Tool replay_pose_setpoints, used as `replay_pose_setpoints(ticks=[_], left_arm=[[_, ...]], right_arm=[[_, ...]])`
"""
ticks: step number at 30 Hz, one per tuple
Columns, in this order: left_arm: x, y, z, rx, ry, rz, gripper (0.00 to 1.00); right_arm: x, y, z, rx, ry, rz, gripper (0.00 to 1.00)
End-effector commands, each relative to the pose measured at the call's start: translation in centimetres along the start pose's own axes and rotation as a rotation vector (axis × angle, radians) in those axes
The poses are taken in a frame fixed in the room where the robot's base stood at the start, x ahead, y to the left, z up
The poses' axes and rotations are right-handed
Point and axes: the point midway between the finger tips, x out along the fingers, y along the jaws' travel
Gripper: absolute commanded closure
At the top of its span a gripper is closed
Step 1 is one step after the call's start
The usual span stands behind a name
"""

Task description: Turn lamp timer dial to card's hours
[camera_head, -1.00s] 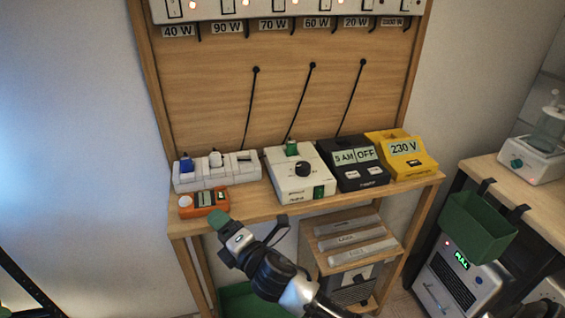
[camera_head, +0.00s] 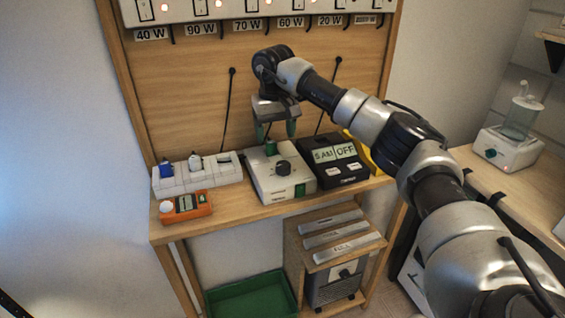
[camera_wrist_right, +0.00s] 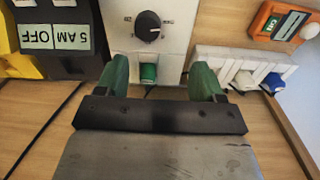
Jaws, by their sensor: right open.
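A white box (camera_head: 263,188) with a round black dial (camera_head: 283,168) stands on the wooden shelf; the dial has a pale mark. In the wrist view the dial (camera_wrist_right: 148,25) is at top centre, beyond my fingertips. A green piece (camera_head: 270,148) sits at the box's back end. My right gripper (camera_head: 276,132) is open and empty, its green fingers pointing down above the back of the box. In the wrist view the fingers (camera_wrist_right: 160,80) stand on either side of the green piece, apart from it. My left gripper is not in view.
A black box (camera_head: 340,174) reading "5 AM OFF" stands right of the white box, a mostly hidden yellow box behind it. A green tray (camera_head: 250,297) lies below. My right arm crosses the right side.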

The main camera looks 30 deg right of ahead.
Motion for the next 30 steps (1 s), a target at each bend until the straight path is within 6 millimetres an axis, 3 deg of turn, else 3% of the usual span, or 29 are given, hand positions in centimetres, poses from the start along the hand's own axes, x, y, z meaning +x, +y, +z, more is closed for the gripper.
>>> replay_pose_setpoints(ticks=[2,5,19,24,30], left_arm=[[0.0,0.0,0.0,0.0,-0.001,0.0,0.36],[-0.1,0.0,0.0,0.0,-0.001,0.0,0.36],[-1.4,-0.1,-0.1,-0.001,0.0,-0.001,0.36],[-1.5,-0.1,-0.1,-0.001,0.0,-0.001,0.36],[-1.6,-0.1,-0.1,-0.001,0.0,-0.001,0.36]], right_arm=[[-0.7,1.3,0.0,-0.006,-0.009,0.042,0.32],[-0.2,1.7,0.1,-0.011,-0.015,0.055,0.32],[7.8,1.9,0.2,-0.01,-0.016,0.05,0.32],[9.4,2.0,0.2,-0.01,-0.014,0.049,0.32],[9.9,2.0,0.2,-0.01,-0.012,0.048,0.32]])
